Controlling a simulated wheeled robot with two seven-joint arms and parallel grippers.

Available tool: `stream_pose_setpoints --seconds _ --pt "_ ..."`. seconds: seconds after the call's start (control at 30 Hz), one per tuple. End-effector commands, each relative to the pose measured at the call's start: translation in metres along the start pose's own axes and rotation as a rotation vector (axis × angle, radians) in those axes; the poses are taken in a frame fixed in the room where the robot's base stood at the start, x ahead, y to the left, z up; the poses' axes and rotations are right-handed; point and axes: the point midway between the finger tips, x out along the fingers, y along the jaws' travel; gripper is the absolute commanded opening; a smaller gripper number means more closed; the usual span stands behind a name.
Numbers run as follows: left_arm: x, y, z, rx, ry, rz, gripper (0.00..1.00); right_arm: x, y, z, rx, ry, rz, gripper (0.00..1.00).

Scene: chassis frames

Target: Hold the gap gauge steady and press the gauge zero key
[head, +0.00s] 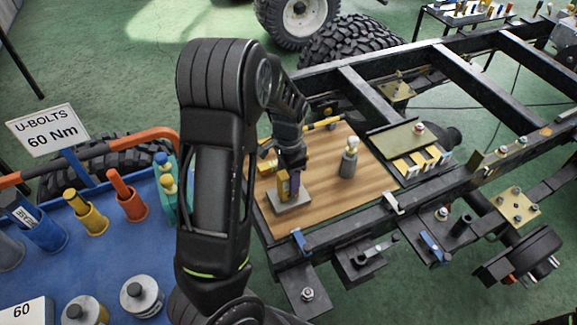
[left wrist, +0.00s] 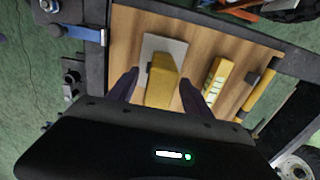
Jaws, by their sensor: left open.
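A yellow upright block, seemingly the gap gauge (head: 283,187), stands on a light grey plate (head: 290,203) on the wooden board. It also shows in the left wrist view (left wrist: 162,82). My left gripper (head: 291,172) is open, its two dark fingers (left wrist: 157,90) on either side of the yellow block. There is a gap beside it on at least the right side; contact on the left is hard to tell. No zero key can be made out on the block. My right gripper is not in view.
The wooden board (head: 325,206) lies on the black chassis frame (head: 347,215). It also holds a grey bottle-like thing (head: 349,160), a yellow piece with pale marks (left wrist: 217,78) and a yellow-handled tool (left wrist: 261,90). A blue cart (head: 95,255) with sockets stands left.

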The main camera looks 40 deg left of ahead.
Motion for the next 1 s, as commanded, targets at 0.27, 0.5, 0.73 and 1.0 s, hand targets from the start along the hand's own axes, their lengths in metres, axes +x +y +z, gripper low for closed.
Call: stream_pose_setpoints --seconds 0.27,0.5,0.73,1.0 --pt "0.019 0.000 0.000 0.000 0.000 -0.001 0.58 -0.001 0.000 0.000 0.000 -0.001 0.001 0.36" --pt "0.019 0.000 0.000 0.000 0.001 -0.001 0.57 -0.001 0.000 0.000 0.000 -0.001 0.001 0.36" --pt "0.019 0.000 0.000 0.000 0.001 -0.001 0.38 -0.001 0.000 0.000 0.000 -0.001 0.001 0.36" --pt "0.019 0.000 0.000 0.000 0.001 -0.001 0.16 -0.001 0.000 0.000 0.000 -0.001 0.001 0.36"
